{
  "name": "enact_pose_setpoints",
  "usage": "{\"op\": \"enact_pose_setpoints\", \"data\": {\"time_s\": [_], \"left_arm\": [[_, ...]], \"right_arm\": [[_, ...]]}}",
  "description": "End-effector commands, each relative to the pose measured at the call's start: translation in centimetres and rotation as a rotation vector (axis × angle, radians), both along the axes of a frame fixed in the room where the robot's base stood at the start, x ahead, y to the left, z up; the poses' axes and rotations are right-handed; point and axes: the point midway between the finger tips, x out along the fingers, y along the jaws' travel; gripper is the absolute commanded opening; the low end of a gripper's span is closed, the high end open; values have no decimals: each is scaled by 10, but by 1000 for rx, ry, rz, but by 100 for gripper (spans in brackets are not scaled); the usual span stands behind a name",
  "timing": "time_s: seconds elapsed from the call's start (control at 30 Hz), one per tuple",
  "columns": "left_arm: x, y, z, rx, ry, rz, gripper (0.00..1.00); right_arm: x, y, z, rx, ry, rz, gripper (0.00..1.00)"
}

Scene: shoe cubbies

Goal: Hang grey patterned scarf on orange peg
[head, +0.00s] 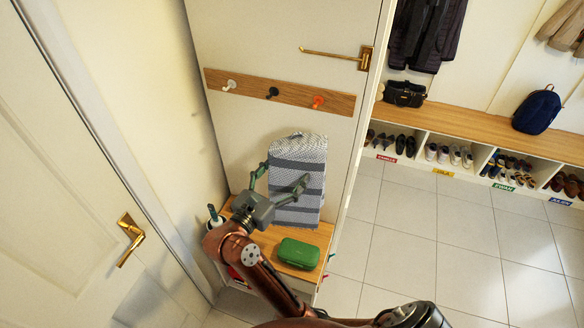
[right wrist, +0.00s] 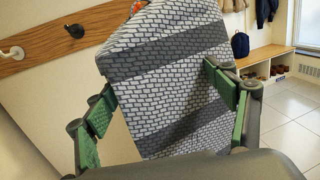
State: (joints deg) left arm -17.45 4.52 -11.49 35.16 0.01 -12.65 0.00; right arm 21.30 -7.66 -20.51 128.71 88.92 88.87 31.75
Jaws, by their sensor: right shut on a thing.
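The grey patterned scarf (head: 298,158) has a white-and-grey brick-like pattern with dark grey bands. It hangs upright below the peg rail, its lower end above the bench. My right gripper (head: 281,176) is shut on it, one finger at each side. In the right wrist view, the scarf (right wrist: 170,85) fills the middle between the green-padded fingers of my right gripper (right wrist: 160,98). The orange peg (head: 318,101) is the rightmost on the rail, above and slightly right of the scarf's top. In the wrist view, only a bit of orange (right wrist: 136,6) shows above the scarf. My left gripper is not in view.
A wooden rail (head: 252,91) also carries a white peg (head: 230,85) and a black peg (head: 272,93), both empty. A green case (head: 298,253) lies on the small wooden bench (head: 270,238). A brass bar (head: 335,54) projects above the rail. A door (head: 70,180) stands at left.

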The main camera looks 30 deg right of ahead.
Motion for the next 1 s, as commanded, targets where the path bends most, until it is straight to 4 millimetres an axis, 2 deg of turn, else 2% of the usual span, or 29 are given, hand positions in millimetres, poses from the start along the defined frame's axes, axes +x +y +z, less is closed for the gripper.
{"op": "enact_pose_setpoints", "data": {"time_s": [0.1,0.23,0.5,0.77,1.0], "left_arm": [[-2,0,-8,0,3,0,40],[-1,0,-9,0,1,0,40],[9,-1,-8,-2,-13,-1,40],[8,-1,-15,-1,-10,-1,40],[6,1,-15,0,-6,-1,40]], "right_arm": [[4,-11,16,11,3,-27,35],[4,-16,24,13,9,-38,35],[4,-16,24,12,9,-38,35],[2,-8,21,-4,10,-39,35],[12,-21,23,-6,9,-41,35]]}}
